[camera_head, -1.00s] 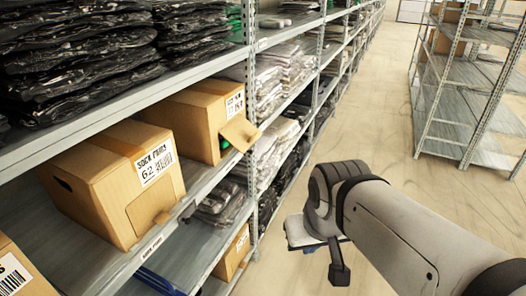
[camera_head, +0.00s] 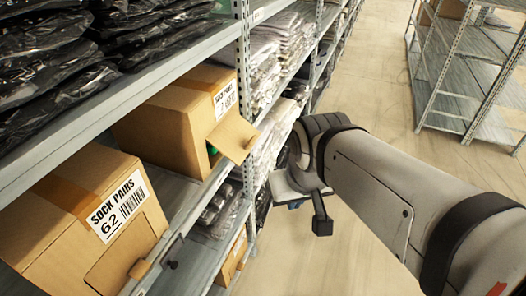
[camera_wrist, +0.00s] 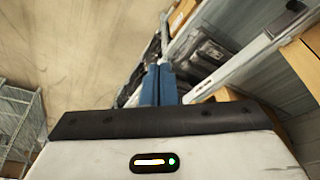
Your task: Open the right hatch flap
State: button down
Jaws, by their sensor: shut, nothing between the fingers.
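Two cardboard boxes sit on the middle shelf. The left box (camera_head: 60,200), labelled SOCK PAIRS 62, has a hatch flap (camera_head: 118,268) in its front that looks closed. The right box (camera_head: 165,120) has a hatch flap (camera_head: 232,136) that stands out from its front, with something green (camera_head: 212,150) showing in the opening. My gripper (camera_head: 297,204) is to the right of the right box, out in the aisle and apart from the flap; my wrist mostly hides it. In the wrist view its blue fingers (camera_wrist: 158,70) are together and empty, pointing along the shelf fronts.
Black bagged goods (camera_head: 50,60) lie on the shelf above. A perforated upright (camera_head: 243,80) stands just right of the right box's flap. Another box (camera_head: 232,258) is on the lower shelf. The aisle floor (camera_head: 350,90) is clear up to the rack (camera_head: 455,100) at right.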

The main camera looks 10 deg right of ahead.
jog(key=w+a+f+m+g+y+b, duration=0.2)
jog(key=w+a+f+m+y+b, duration=0.15)
jog(key=a+f+m+y, duration=0.2)
jog(key=w+a+f+m+g+y+b, duration=0.3)
jog(key=a+f+m+y+b, duration=0.1)
jog(key=f+m+y, duration=0.25)
jog(key=w+d+f+m+t+y+b, duration=0.2)
jog(key=w+d+f+m+t+y, duration=0.1)
jog(key=w+d+m+t, duration=0.4)
jog(key=w+d+f+m+t+y+b, duration=0.2)
jog(key=w+d+f+m+t+b, duration=0.15)
jog(key=w+m+t, duration=0.45)
jog(key=w+a+r+n+g+p, duration=0.1)
jog(key=w+a+r+n+p, duration=0.1)
jog(key=w+a, duration=0.4)
jog(key=shift+a+r+p, duration=0.55)
jog(key=shift+r+p, duration=0.05)
jog(key=shift+r, duration=0.1)
